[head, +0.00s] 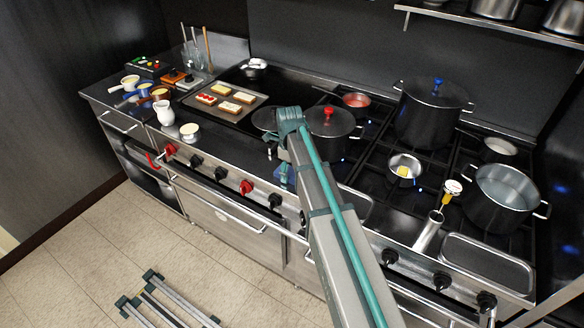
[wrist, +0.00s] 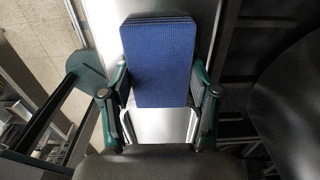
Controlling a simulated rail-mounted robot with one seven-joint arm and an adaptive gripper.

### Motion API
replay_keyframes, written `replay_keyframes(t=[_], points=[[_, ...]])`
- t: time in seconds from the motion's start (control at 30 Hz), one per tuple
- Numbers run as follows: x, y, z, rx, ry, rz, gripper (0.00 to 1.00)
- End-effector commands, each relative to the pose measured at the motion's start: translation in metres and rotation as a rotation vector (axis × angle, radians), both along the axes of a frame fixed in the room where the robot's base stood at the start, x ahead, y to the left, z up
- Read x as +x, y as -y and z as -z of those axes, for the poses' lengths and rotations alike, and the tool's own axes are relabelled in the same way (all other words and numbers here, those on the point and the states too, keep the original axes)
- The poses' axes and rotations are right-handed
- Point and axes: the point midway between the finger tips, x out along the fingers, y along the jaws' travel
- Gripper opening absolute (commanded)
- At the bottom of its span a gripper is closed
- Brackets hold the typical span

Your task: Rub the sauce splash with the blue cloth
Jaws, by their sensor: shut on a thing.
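The blue cloth (wrist: 161,62) is a folded, textured rectangle between the two fingers of my gripper (wrist: 161,92) in the wrist view. The fingers are shut on it from both sides. In the head view my gripper (head: 283,170) is at the front of the range, near the control knobs. Only a small blue patch of the cloth (head: 291,179) shows there, partly behind my arm. I cannot make out the sauce splash in either view; my arm covers part of the range front and top.
A dark pot with a red-knobbed lid (head: 330,121) stands just behind my arm. A large stockpot (head: 433,112), an open pot (head: 505,194) and a small pan with butter (head: 404,169) are to the right. A toast tray (head: 225,100) and a white jug (head: 165,112) are left.

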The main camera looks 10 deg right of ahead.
Motion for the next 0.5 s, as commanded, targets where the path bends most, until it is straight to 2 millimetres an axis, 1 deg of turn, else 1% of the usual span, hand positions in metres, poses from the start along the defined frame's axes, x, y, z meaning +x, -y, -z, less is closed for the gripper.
replay_keyframes(t=[0.07,0.13,0.5], points=[[-0.002,-0.001,-0.006,0.001,-0.001,0.001,0.24],[-0.001,0.0,-0.024,0.0,0.003,0.001,0.24],[-0.001,0.001,-0.056,0.0,0.0,0.003,0.24]])
